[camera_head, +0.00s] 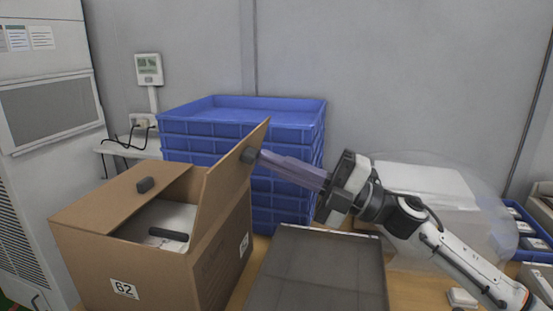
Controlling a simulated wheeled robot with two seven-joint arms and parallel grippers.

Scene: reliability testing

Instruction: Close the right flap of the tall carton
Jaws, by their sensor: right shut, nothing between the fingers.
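The tall brown carton (166,263), labelled 62, stands at the front left of the table. Inside the carton lie something pale and a dark handle-like piece. My left gripper is not in view.
Stacked blue crates (240,112) stand behind the carton. A grey flat panel or tray (318,272) lies right of it, under my right arm. A white machine with a clear cover (425,180) stands at the right, with blue bins (528,232) beyond.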

